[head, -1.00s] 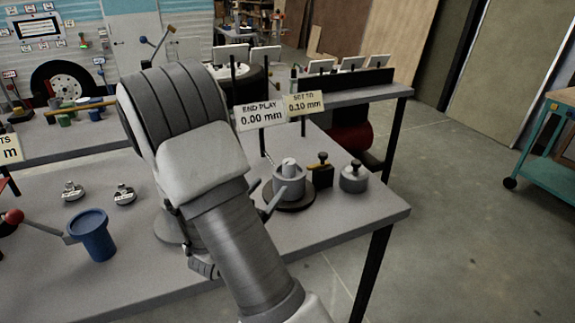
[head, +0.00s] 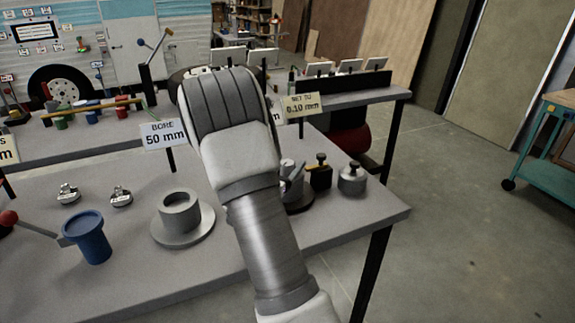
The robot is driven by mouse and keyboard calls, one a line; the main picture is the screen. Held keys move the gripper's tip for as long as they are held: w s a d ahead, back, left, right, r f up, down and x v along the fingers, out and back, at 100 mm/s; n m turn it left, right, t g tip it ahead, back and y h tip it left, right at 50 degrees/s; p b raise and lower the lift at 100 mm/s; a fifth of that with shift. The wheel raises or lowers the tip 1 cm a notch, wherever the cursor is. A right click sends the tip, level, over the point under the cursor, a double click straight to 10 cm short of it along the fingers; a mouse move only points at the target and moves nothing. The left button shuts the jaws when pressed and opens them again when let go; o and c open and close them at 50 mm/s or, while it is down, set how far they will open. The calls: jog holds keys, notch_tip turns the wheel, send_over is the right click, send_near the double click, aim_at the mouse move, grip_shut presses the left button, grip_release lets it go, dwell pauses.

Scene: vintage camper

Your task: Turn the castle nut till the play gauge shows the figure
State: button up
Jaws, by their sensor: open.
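The hub assembly with the spindle top (head: 287,163) stands on a dark round base (head: 300,207) near the bench's right end. My arm hides much of it, and I cannot make out the castle nut. A grey finger of my gripper (head: 294,178) shows just past my forearm, over or beside the hub; contact is unclear. The gripper is open, with its other finger hidden. The set-to sign (head: 302,106) reads 0.10 mm. The end-play sign (head: 276,115) is almost wholly covered by my arm, so its figure cannot be read.
A dark block with a brass-coloured part (head: 320,175) and a grey knobbed weight (head: 352,179) stand right of the hub. A flanged grey ring (head: 181,216), a blue cup (head: 88,238) and a bore sign (head: 163,134) are left. The bench's front right (head: 350,225) is clear.

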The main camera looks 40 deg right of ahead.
grip_shut()
jog(key=shift+f+n+t+b, duration=0.15)
jog(key=shift+n+t+b, duration=0.25)
jog(key=shift+b, duration=0.2)
jog(key=shift+s+f+n+t+y+b, duration=0.1)
jog(key=shift+n+t+y+b, duration=0.8)
jog(key=shift+t+b, duration=0.35)
jog(key=n+t+y+b, duration=0.4)
jog(key=y+b, duration=0.1)
jog(key=b, duration=0.1)
jog(key=shift+d, duration=0.15)
jog(key=n+t+y, duration=0.1)
jog(key=y, duration=0.1)
jog(key=n+y+b, duration=0.1)
jog(key=y, duration=0.1)
jog(key=shift+n+t, duration=0.35)
jog(key=shift+n, duration=0.05)
jog(key=shift+r+n+t+y, duration=0.15)
jog(key=shift+n+y, duration=0.35)
jog(key=shift+y, duration=0.35)
jog(key=shift+r+n+t+y, duration=0.15)
jog(key=shift+n+y, duration=0.35)
jog(key=shift+y, duration=0.35)
jog(key=shift+n+y, duration=0.3)
jog(key=shift+y, duration=0.2)
